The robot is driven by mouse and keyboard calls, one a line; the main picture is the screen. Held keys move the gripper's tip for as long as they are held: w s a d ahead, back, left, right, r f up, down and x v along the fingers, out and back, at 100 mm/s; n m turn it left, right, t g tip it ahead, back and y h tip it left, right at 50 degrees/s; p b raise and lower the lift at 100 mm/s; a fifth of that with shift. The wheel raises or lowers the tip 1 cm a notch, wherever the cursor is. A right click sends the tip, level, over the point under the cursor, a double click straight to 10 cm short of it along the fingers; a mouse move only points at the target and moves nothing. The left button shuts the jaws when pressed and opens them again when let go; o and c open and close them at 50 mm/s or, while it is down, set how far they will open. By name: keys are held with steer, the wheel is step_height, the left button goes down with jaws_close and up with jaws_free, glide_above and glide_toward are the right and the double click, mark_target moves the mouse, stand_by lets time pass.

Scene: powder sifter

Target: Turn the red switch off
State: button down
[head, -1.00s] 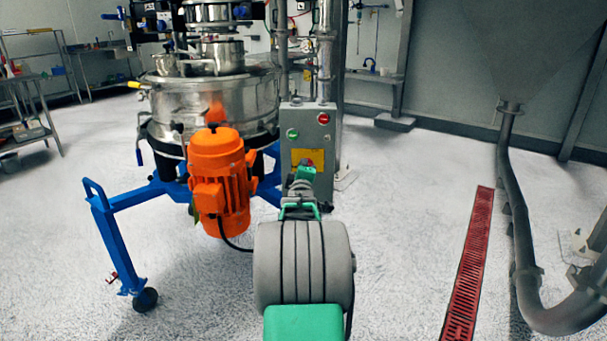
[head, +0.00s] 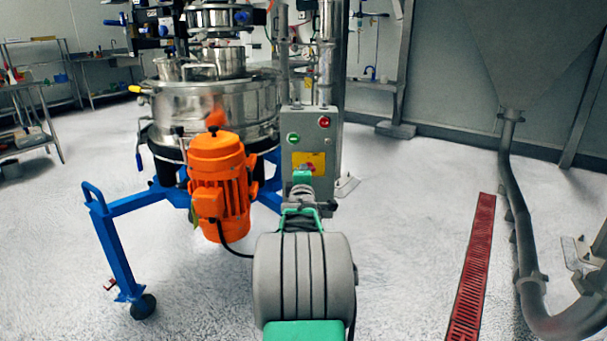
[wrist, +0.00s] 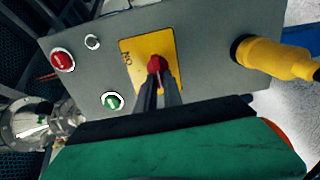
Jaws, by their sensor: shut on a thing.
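The red switch (wrist: 154,65) sits on a yellow plate (wrist: 131,48) on the grey control box (wrist: 205,35) in the wrist view. The plate bears the marking "ON". My gripper (wrist: 156,78) has its two dark fingers close together on the red switch, and they hide its lower part. In the head view the yellow plate (head: 318,160) shows on the front of the control box (head: 311,125). There my gripper (head: 303,172) reaches the box from below, in front of the plate, and its fingertips cannot be made out.
The box also carries a red button (wrist: 62,59) and a green button (wrist: 112,100). A yellow connector (wrist: 270,57) sticks out on one side. The orange motor (head: 217,180) and blue frame (head: 125,245) stand left of my arm. The floor to the right is free up to the red drain grate (head: 472,265).

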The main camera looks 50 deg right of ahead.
steer(key=c, duration=1.5)
jaws_free()
steer(key=p+v, duration=0.1)
steer(key=v, duration=0.6)
steer(key=shift+s+a, duration=0.25)
